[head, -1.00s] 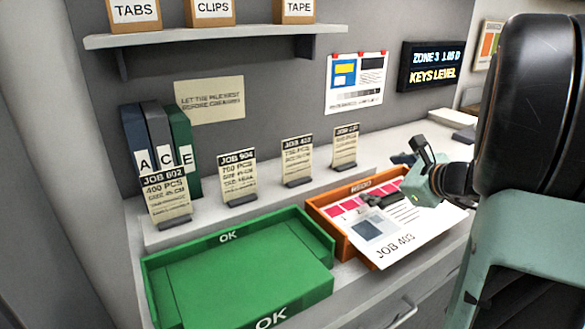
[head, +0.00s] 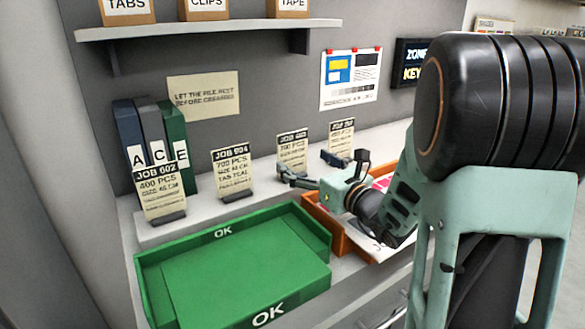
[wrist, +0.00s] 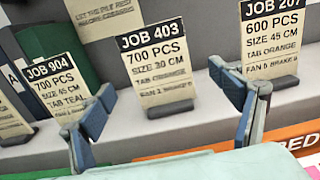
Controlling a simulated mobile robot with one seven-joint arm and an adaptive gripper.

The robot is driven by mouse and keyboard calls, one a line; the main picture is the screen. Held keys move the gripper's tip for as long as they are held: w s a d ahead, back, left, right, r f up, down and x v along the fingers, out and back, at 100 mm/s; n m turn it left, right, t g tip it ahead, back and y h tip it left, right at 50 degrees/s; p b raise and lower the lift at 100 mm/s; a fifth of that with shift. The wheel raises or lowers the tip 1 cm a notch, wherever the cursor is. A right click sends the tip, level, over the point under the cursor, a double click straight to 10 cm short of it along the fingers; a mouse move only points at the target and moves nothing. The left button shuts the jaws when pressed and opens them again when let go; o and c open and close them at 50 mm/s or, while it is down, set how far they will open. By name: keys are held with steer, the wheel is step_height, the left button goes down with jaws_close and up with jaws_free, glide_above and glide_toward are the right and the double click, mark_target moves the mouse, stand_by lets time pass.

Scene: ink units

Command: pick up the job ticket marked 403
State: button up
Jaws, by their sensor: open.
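The job ticket marked 403 (wrist: 153,62) stands in a small dark holder on the grey ledge. It reads 700 PCS, size 30 cm. It also shows in the head view (head: 292,148), its lower part near my gripper's finger. My gripper (wrist: 163,98) is open and empty, its blue-grey fingers spread on either side of the ticket in the wrist view, with the ticket apparently beyond the tips. In the head view my gripper (head: 308,167) is in front of the ledge, above the orange tray.
Ticket 904 (wrist: 52,85) stands left of it and ticket 207 (wrist: 272,40) right, near the fingers. Ticket 602 (head: 160,192) is farther left by the binders (head: 150,130). The green OK tray (head: 235,275) and orange tray (head: 325,222) lie in front.

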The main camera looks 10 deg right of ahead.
mark_target(293, 151)
steer(key=x, duration=0.5)
steer(key=shift+w+a+r, duration=0.15)
steer(key=shift+r, duration=0.2)
steer(key=c, duration=1.2)
steer(key=shift+c, duration=0.5)
steer(key=shift+r, duration=0.15)
